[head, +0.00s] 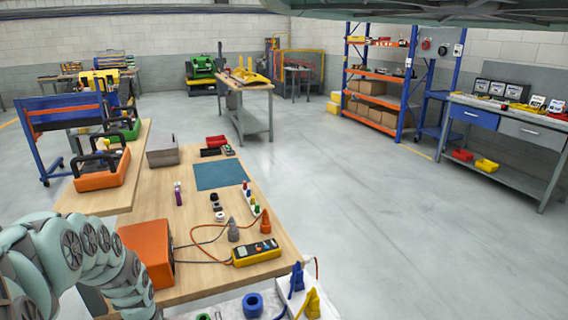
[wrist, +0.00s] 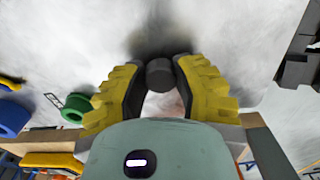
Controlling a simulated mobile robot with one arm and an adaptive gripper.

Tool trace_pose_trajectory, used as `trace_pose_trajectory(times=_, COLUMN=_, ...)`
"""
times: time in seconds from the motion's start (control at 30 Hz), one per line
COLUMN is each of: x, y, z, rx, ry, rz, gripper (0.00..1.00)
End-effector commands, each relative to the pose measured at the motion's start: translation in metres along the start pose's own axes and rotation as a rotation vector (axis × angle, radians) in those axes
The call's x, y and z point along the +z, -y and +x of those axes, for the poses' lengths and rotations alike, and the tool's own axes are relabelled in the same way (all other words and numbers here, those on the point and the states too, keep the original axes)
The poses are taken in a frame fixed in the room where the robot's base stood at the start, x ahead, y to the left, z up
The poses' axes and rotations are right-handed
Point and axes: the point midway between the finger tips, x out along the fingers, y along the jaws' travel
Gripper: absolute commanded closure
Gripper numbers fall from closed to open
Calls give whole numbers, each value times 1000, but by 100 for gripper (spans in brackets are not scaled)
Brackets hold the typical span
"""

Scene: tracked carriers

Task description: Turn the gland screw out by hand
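In the wrist view my gripper (wrist: 160,70) has yellow and black fingers that come together on both sides of a short dark grey cylinder (wrist: 160,76). Its round end faces the camera, and the fingertips look to be touching its sides. It looks like the gland screw, but no thread or carrier part around it can be made out. A blurred dark patch lies behind it on a pale surface. In the head view my gripper and the screw do not show; only my arm shows at the lower left.
A blue ring (wrist: 10,118) and a green ring (wrist: 76,108) lie left of my gripper, and dark blocks (wrist: 296,70) stand at right. In the head view a wooden bench (head: 200,205) holds an orange box (head: 147,255) and a yellow meter (head: 256,252).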

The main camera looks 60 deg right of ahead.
Motion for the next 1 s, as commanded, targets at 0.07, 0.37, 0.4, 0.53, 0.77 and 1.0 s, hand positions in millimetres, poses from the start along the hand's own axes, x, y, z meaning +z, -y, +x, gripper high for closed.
trace_pose_trajectory(times=0.07, x=0, y=0, z=0, rx=0, ry=0, rz=-1, gripper=85)
trace_pose_trajectory(times=0.37, x=1, y=-1, z=-2, rx=1, ry=1, rz=-101, gripper=98)
trace_pose_trajectory(times=0.4, x=2, y=-2, z=-3, rx=1, ry=2, rz=-169, gripper=98)
trace_pose_trajectory(times=0.53, x=2, y=-2, z=-3, rx=-1, ry=4, rz=-391, gripper=98)
trace_pose_trajectory(times=0.77, x=1, y=-1, z=-1, rx=-1, ry=0, rz=-741, gripper=99)
trace_pose_trajectory(times=1.0, x=1, y=-1, z=0, rx=-1, ry=2, rz=-854, gripper=99)
